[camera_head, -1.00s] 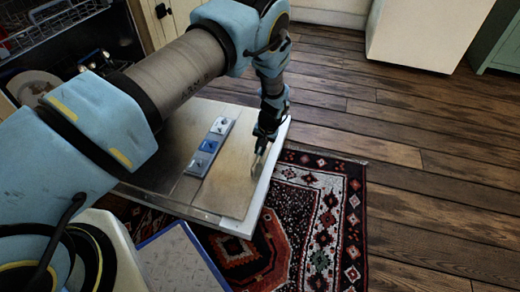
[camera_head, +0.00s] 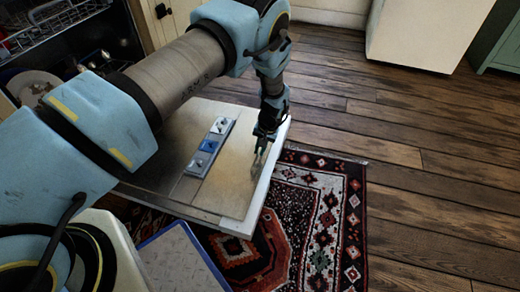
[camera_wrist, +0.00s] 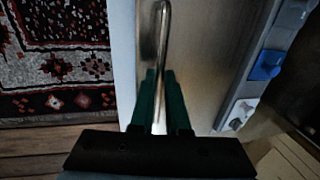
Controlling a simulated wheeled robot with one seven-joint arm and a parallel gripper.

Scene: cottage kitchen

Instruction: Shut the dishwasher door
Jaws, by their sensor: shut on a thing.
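The dishwasher door (camera_head: 225,188) lies open and about flat in the head view, its inner metal face up. A strip with small panels, one of them blue, is set in that face. My gripper (camera_head: 258,162) points down at the door's outer edge, at the right. In the wrist view, the door's metal face (camera_wrist: 205,60) fills the middle right. A thin shiny metal handle (camera_wrist: 163,40) runs up from between the two green fingers of my gripper (camera_wrist: 160,92). The fingers are shut on this handle.
The dishwasher's open cavity with a wire rack (camera_head: 60,22) and a plate (camera_head: 32,84) is at upper left. A patterned rug (camera_head: 318,215) lies beside and under the door. Wooden floor (camera_head: 440,185) to the right is clear. A white cabinet (camera_head: 415,35) stands at the back.

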